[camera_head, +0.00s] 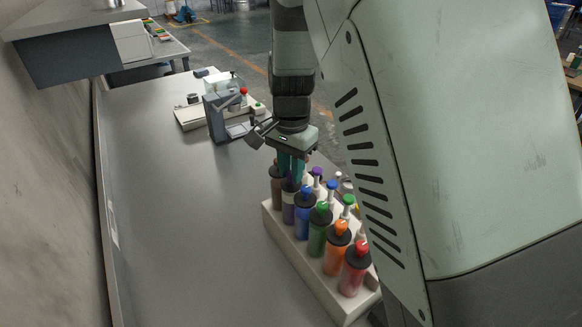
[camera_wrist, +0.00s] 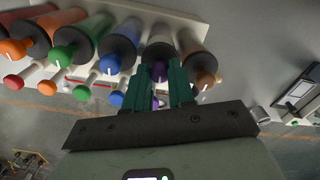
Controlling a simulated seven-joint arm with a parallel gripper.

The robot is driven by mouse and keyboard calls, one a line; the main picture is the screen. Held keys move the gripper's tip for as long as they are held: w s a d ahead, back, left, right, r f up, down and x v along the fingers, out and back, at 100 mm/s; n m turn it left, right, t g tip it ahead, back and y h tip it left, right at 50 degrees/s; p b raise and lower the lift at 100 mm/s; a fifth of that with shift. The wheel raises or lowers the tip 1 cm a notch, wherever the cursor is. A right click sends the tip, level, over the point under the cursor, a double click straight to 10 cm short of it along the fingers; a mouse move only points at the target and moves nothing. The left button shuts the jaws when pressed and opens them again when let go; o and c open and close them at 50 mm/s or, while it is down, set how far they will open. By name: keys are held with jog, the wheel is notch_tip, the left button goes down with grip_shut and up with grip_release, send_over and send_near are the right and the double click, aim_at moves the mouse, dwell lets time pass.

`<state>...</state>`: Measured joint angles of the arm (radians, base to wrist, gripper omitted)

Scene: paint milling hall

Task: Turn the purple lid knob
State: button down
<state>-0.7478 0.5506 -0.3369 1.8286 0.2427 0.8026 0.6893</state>
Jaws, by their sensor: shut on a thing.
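The purple bottle (camera_head: 289,208) stands in the rack between the brown and blue bottles, under a dark collar. Its purple lid knob (camera_wrist: 158,71) shows between my fingers in the wrist view. My gripper (camera_head: 291,176) points down over this bottle; its two green fingers (camera_wrist: 160,77) are shut on the knob, one on each side. In the head view the knob is hidden by the fingers. The knob's full outline and any mark on it are covered.
The pale rack (camera_head: 284,238) holds a row of bottles: brown (camera_head: 276,190), blue (camera_head: 305,222), green (camera_head: 318,238), orange (camera_head: 336,258) and red (camera_head: 353,276). Smaller coloured knobs stand close beside the row. A grey device (camera_head: 216,118) stands farther back. The grey table (camera_head: 185,230) is clear at left.

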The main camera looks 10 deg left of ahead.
jog(key=n, duration=0.4)
jog(key=shift+n, duration=2.4)
jog(key=c, duration=1)
grip_release()
jog(key=shift+o, duration=0.2)
notch_tip(320, 180, up, 11)
jog(key=shift+f, duration=0.1)
